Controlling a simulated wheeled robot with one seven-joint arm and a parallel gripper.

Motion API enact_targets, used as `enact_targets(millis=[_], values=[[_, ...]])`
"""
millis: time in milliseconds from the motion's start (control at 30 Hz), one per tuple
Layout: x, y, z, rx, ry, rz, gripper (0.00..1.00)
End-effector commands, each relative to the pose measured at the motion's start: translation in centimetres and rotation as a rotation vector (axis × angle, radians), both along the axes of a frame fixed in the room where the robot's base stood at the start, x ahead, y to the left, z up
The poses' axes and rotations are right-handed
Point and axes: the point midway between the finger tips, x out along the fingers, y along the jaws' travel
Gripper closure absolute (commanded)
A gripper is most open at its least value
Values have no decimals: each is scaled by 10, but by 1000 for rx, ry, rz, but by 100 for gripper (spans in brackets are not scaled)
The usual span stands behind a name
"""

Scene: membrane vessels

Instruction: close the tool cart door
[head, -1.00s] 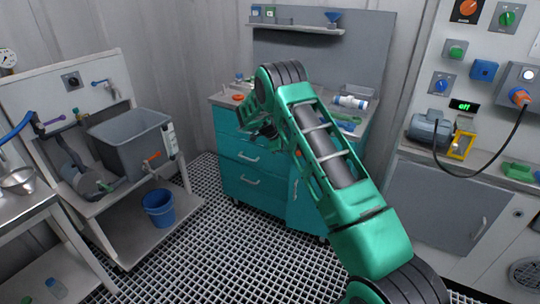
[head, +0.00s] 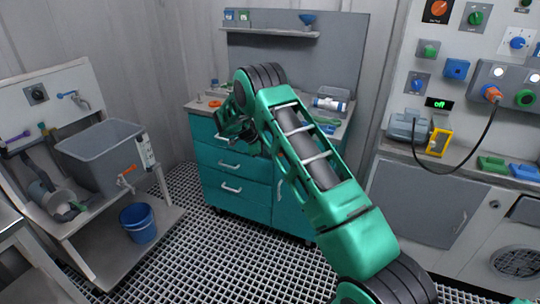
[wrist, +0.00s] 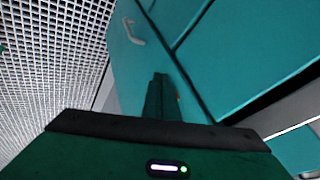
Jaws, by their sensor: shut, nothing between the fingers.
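The teal tool cart (head: 225,158) stands against the back wall, with drawers on its left. Its door (head: 291,205) is at the lower right of its front, partly hidden behind my arm. I cannot tell whether the door stands slightly ajar. My gripper (head: 232,130) is in front of the cart's upper drawers, mostly dark and small in the head view. In the wrist view my gripper (wrist: 161,92) shows its fingers together and empty, close over teal cart panels. A light handle (wrist: 133,32) is on the panel at upper left, beyond the fingertips.
A grey sink unit (head: 100,155) with a blue bucket (head: 138,222) below stands at left. A grey cabinet with a control panel (head: 425,200) is at right. The grated floor (head: 215,255) before the cart is clear. Small items lie on the cart top.

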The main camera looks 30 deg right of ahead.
Motion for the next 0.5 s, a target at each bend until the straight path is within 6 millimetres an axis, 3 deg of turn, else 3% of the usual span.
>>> enact_targets(millis=[167, 500], values=[[-14, 25, 0, -1, 3, -1, 100], [-10, 64, 57, -1, -2, -2, 100]])
